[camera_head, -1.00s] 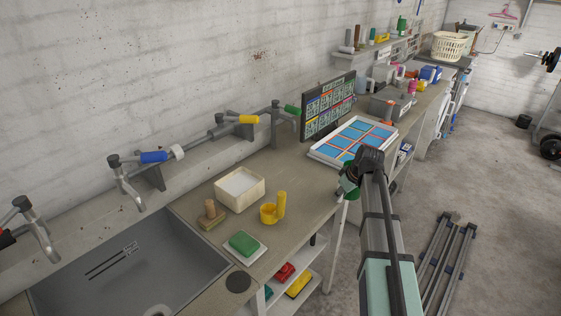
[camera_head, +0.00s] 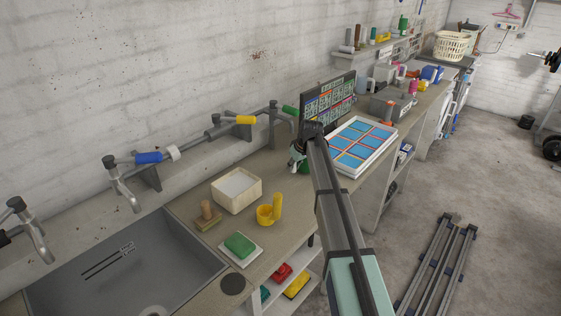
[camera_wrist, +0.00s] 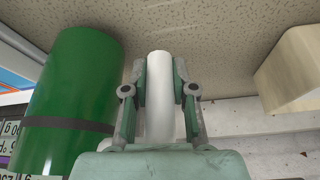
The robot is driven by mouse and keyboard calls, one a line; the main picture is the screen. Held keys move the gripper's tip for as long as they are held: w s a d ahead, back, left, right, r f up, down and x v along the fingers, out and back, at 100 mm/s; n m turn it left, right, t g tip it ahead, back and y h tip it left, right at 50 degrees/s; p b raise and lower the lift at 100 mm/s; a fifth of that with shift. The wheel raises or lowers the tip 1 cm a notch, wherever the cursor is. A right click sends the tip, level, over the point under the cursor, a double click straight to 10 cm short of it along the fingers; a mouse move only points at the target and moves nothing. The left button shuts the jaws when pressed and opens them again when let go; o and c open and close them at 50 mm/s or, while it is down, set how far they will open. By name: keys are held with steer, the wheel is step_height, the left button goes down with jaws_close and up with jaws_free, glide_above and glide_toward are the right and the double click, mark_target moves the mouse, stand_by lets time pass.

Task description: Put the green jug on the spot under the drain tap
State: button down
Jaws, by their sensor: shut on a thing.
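My gripper (camera_wrist: 159,72) is shut on an upright-looking white post in the wrist view, which seems to be the handle (camera_wrist: 159,105) of the green jug. The jug's green body (camera_wrist: 75,85), with a dark band, is just left of the fingers. In the head view my gripper (camera_head: 299,156) is over the worktop, and a small part of the green jug (camera_head: 304,168) shows, mostly hidden by my arm. Taps with blue (camera_head: 149,157), yellow (camera_head: 240,119) and green (camera_head: 291,111) handles stand along the wall. I cannot tell which is the drain tap, or whether the jug touches the worktop.
The sink (camera_head: 110,275) is far left. A screen (camera_head: 328,103) and blue-panelled tray (camera_head: 382,163) are right.

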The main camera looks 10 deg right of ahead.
steer(key=shift+w+a, duration=0.35)
steer(key=shift+w, duration=0.2)
steer(key=shift+w+a, duration=0.3)
steer(key=shift+w, duration=0.2)
steer(key=w+a, duration=0.1)
steer(key=w, duration=0.1)
steer(key=w+a, duration=0.1)
steer(key=shift+w+a, duration=0.1)
steer(key=shift+w, duration=0.25)
steer(key=shift+x, duration=0.85)
steer(key=shift+s, duration=0.15)
steer(key=c, duration=0.9)
jaws_free()
steer(key=shift+c, duration=0.2)
steer(key=b+v, duration=0.3)
steer(key=v, duration=0.9)
steer(key=shift+a, duration=0.1)
